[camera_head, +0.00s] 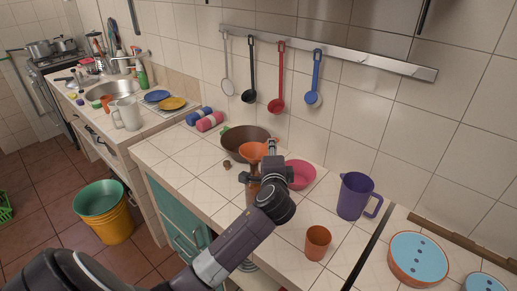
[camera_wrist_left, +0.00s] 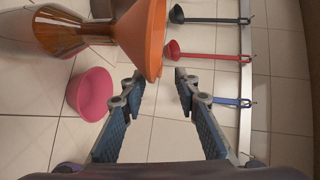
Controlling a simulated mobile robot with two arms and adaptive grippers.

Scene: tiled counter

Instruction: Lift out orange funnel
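The amber vessel (camera_head: 252,190) is partly hidden by my arm in the head view. My left gripper (camera_head: 260,168) is close by the funnel. Its fingers (camera_wrist_left: 159,80) are spread, with the funnel's rim just beyond the fingertips and nothing clearly held. My right gripper is not in view.
A pink bowl (camera_head: 302,174) is right of the gripper, with the brown bowl (camera_head: 236,138) behind the funnel. A purple pitcher (camera_head: 354,196) and a brown-orange cup (camera_head: 317,242) stand further right. Ladles hang from a wall rail (camera_head: 330,50). Clear tiles lie left of the funnel.

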